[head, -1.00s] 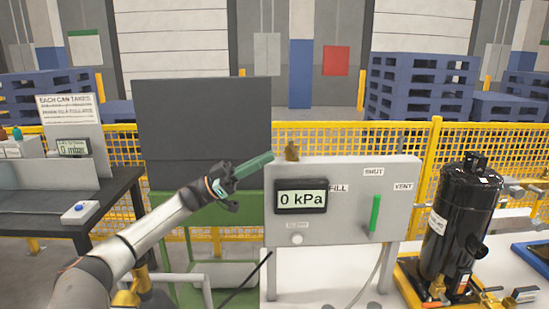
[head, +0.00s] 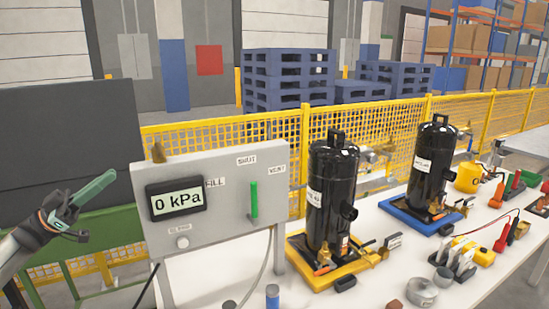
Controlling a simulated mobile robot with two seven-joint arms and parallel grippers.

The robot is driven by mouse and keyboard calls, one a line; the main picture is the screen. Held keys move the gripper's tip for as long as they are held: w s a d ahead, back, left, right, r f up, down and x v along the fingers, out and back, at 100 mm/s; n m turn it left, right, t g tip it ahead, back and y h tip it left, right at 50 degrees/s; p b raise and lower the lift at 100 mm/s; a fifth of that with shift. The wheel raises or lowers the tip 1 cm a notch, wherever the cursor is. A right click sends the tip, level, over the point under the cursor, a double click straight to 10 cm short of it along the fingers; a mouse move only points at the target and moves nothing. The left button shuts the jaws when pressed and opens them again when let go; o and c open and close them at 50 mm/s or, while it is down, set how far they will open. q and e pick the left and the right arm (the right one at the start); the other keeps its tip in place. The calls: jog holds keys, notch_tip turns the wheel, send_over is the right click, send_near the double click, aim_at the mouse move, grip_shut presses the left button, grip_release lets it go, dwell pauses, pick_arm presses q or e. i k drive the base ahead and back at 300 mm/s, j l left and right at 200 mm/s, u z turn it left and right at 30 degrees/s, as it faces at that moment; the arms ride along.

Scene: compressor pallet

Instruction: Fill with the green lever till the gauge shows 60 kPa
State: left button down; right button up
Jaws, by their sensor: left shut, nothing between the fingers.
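The grey control panel (head: 222,232) stands left of centre. Its gauge (head: 177,200) reads 0 kPa. The green lever (head: 254,203) stands upright below the SHUT label (head: 246,160), with the FILL label (head: 215,182) to its left and the VENT label (head: 277,170) to its right. My left gripper (head: 108,177) is at the left edge of the head view, left of the panel, its green fingers shut and empty. It is apart from the lever. My right gripper does not show.
A black compressor (head: 330,195) on a yellow tray (head: 300,243) stands right of the panel; another (head: 431,165) sits on a blue tray (head: 398,213). A hose hangs below the panel. A yellow mesh fence (head: 210,134) runs behind. A brass fitting (head: 158,152) tops the panel.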

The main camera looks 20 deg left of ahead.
aim_at(252, 202)
jog(key=k+l, duration=0.2)
jog(key=l, duration=0.2)
jog(key=k+l, duration=0.2)
jog(key=l, duration=0.2)
jog(key=k+l, duration=0.2)
jog(key=l, duration=0.2)
